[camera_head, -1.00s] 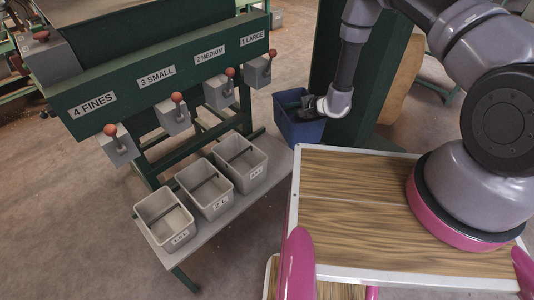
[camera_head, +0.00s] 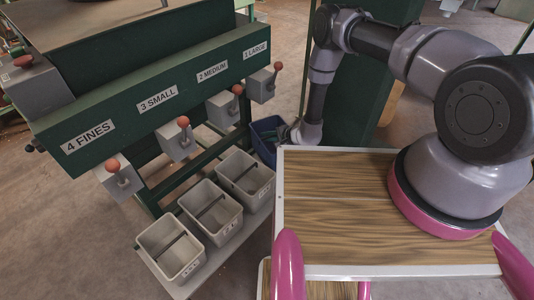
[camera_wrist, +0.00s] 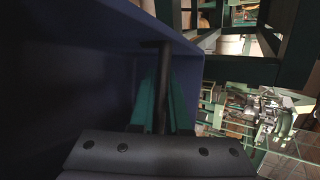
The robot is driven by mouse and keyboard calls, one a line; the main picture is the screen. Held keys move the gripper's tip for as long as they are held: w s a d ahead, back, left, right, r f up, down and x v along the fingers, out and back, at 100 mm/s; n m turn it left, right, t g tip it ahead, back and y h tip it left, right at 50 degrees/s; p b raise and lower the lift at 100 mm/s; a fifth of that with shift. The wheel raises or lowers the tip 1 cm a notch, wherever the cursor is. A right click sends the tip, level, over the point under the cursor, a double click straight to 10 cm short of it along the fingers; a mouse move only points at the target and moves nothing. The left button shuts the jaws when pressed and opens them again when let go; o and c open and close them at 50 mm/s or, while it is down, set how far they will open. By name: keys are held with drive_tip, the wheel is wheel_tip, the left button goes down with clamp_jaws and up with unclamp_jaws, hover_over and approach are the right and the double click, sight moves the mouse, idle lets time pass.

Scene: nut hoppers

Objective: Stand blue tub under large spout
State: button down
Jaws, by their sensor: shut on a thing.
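The blue tub (camera_head: 264,145) is partly hidden behind my wrist in the head view. Its dark blue wall (camera_wrist: 65,65) fills the left of the wrist view. My gripper (camera_head: 284,132) is at the tub; in the wrist view its green-edged fingers (camera_wrist: 160,100) are shut about a dark bar across the tub. The large spout (camera_head: 262,86), grey with a red-knobbed lever, sits below the "1 LARGE" label. The tub appears below and slightly right of this spout in the picture. I cannot tell whether it touches the shelf (camera_head: 190,283).
Three grey tubs stand in a row on the shelf: near (camera_head: 172,252), middle (camera_head: 212,215) and far (camera_head: 245,181). More spouts (camera_head: 222,108) hang above them. A green post (camera_head: 350,105) stands behind my arm. My wood-topped base lies close to the shelf's right side.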

wheel_tip(320, 180, down, 9)
drive_tip(key=shift+f, duration=0.1)
idle(0.3)
drive_tip(key=c, duration=0.9)
unclamp_jaws()
drive_tip(key=v, duration=1.2)
drive_tip(key=shift+d, duration=0.1)
